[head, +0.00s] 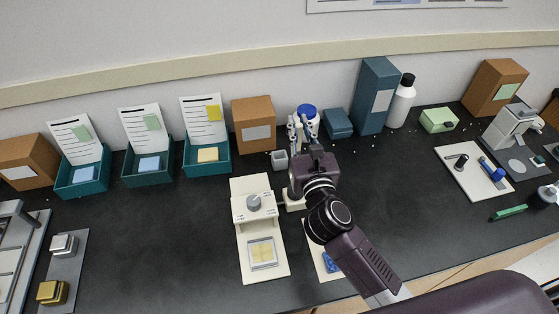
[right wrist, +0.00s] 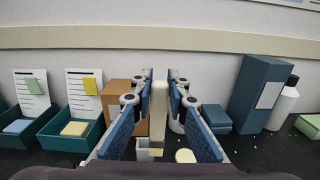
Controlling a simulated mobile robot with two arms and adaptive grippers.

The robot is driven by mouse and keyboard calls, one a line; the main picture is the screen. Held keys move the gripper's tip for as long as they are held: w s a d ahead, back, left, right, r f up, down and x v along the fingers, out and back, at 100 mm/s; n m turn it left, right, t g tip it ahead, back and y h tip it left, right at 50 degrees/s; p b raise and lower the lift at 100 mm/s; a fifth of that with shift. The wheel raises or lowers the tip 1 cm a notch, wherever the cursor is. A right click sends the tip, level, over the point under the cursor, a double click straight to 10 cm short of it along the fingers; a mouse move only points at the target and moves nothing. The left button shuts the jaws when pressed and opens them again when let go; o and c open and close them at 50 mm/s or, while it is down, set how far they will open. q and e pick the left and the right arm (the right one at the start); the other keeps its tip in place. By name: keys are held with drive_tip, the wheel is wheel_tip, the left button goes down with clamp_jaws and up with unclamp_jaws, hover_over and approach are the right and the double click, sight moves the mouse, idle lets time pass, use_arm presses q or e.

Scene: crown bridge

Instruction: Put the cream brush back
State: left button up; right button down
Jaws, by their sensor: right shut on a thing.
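The cream brush (right wrist: 158,105) is upright between the blue pads of my right gripper (right wrist: 158,110) in the right wrist view. My right gripper is shut on it. In the head view my right gripper (head: 303,128) is at the back middle of the bench, in front of the wall; the brush is hidden or too small to tell there. A small grey open cup (head: 280,159) stands just left of the gripper. It also shows below the brush in the right wrist view (right wrist: 143,150). I cannot tell whether the brush touches it. My left gripper is not in view.
A cream device with a knob (head: 254,204) stands in front of the cup. Teal trays (head: 207,165) and a brown box (head: 254,124) are to the left. A tall blue box (head: 376,95) and a white bottle (head: 402,100) stand right.

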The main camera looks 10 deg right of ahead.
drive_tip(key=w+a+r+p, duration=0.1)
drive_tip(key=w+a+r, duration=0.1)
drive_tip(key=w+r, duration=0.6)
use_arm(q)
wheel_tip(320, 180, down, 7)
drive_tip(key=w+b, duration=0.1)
drive_tip(key=b, duration=0.7)
use_arm(e)
wheel_tip(320, 180, down, 22)
drive_tip(key=w, duration=0.2)
drive_tip(key=shift+w+a+n+y, duration=0.15)
drive_tip(key=shift+a+n+y, duration=0.1)
drive_tip(key=shift+n+y, duration=0.05)
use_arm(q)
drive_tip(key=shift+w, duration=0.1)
use_arm(e)
drive_tip(key=shift+b, duration=0.3)
drive_tip(key=c, duration=1.9)
unclamp_jaws()
drive_tip(key=shift+f, duration=0.1)
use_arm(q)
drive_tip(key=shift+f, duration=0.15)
